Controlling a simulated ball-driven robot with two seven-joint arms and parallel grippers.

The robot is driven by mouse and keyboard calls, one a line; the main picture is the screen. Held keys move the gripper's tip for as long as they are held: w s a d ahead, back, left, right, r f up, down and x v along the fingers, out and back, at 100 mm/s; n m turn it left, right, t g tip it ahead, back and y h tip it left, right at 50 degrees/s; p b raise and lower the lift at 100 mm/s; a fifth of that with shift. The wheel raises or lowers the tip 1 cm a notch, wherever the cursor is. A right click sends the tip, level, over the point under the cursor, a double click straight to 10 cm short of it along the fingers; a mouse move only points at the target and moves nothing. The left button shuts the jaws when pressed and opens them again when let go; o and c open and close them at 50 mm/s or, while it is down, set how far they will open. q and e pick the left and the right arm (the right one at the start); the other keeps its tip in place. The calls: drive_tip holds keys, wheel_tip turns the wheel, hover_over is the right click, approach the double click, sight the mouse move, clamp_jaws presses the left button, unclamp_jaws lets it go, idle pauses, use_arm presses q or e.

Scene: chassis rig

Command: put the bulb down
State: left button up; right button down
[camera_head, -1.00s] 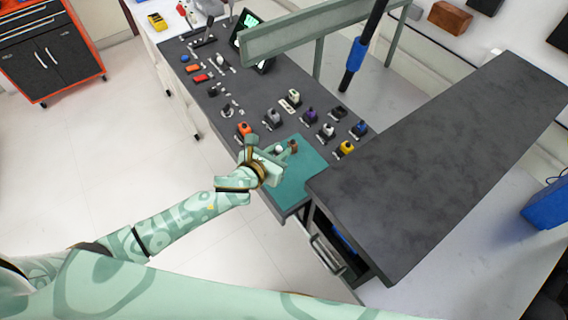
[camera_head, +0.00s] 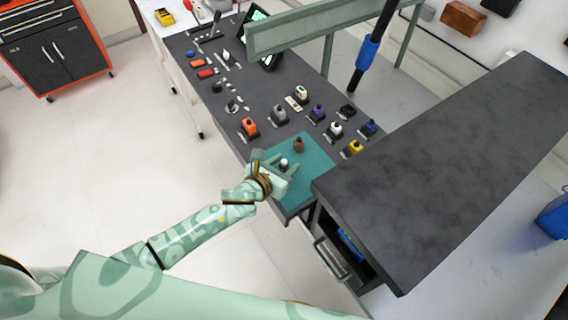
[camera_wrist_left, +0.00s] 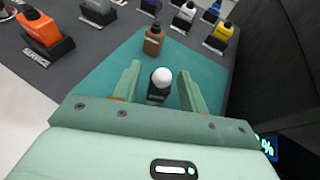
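The bulb (camera_wrist_left: 161,78), with a round white top and a dark base, appears upright over the teal mat (camera_wrist_left: 100,75) in the left wrist view. In the head view the bulb (camera_head: 284,162) shows as a small white dot near the mat's front part. My left gripper (camera_wrist_left: 160,70) has its fingers on either side of the bulb, with a visible gap on both sides. The bulb's lower end is partly hidden by the gripper body, so its contact with the mat is hard to see. My right gripper is not in view.
A brown bottle-like item (camera_head: 299,145) stands on the mat just beyond the bulb. Several coloured items on dark stands, including an orange one (camera_head: 249,128) and a yellow one (camera_head: 354,148), line the grey bench. A raised dark worktop (camera_head: 440,160) borders the mat on the right.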

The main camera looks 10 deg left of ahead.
use_arm(q)
drive_tip(key=shift+s+a+r, duration=0.1)
drive_tip(key=shift+s+r, duration=0.1)
drive_tip(key=p+v, duration=0.3)
drive_tip(key=v, duration=0.7)
drive_tip(key=s+a+f+n+g+y, duration=0.2)
drive_tip(key=s+a+f+n, duration=0.35)
drive_tip(key=f+n, duration=0.4)
drive_tip(key=s+a+f+n+g+y, duration=0.25)
drive_tip(key=s+a+f+n, duration=0.3)
drive_tip(key=f+n, duration=0.4)
drive_tip(key=s+f+n+g, duration=0.2)
drive_tip(key=s+f+n, duration=0.2)
drive_tip(key=s, duration=0.5)
drive_tip(key=s+f+n+g, duration=0.2)
drive_tip(key=s+f+n, duration=0.3)
drive_tip(key=s+n, duration=0.3)
drive_tip(key=s+f+n+g, duration=0.3)
drive_tip(key=s+f+n, duration=0.2)
drive_tip(key=s, duration=0.5)
drive_tip(key=shift+a+n, duration=0.4)
drive_tip(key=shift+a, duration=0.1)
